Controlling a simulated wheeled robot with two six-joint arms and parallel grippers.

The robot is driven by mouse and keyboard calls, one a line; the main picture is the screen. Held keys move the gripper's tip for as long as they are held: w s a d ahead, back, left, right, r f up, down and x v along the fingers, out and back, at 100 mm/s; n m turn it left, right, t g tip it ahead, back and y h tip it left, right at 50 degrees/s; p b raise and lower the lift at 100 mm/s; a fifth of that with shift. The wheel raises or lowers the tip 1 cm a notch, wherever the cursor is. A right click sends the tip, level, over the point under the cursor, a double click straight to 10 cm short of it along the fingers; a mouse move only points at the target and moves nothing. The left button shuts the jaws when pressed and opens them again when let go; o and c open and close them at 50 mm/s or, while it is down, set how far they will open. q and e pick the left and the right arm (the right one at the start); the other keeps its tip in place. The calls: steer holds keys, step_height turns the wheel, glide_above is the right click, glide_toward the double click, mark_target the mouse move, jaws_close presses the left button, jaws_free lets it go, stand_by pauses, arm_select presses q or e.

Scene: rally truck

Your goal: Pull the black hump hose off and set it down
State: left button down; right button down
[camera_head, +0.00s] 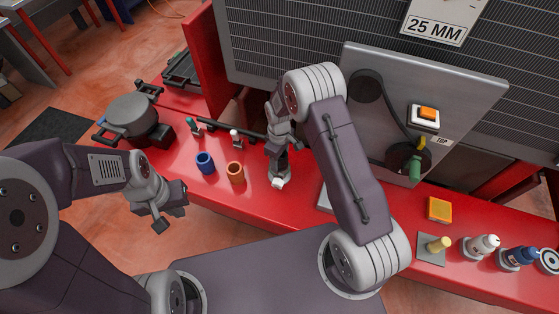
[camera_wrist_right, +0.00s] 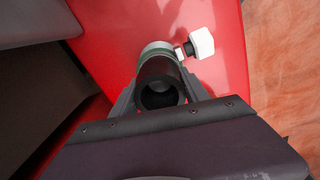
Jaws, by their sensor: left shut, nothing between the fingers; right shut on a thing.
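In the right wrist view the black hump hose (camera_wrist_right: 160,72) is between the two fingers of my right gripper (camera_wrist_right: 160,88), its dark open end facing the camera. Beyond it is a pale grey ring or pipe end (camera_wrist_right: 157,48) with a white knob (camera_wrist_right: 202,43) at its side. I cannot tell whether the hose still sits around that part. In the head view my right gripper (camera_head: 279,150) is low over the red bench, and the hose is mostly hidden there. My left gripper (camera_head: 169,211) is shut and empty, in front of the bench at the left.
A grey upright panel (camera_head: 450,85) rises behind.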

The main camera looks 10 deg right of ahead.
steer(key=shift+r, duration=0.15)
steer(key=shift+r, duration=0.15)
steer(key=shift+r+p, duration=0.7)
steer(key=shift+p, duration=0.05)
steer(key=shift+r+p, duration=1.35)
steer(key=shift+r, duration=0.45)
step_height(320, 180, up, 4)
steer(key=p, duration=0.3)
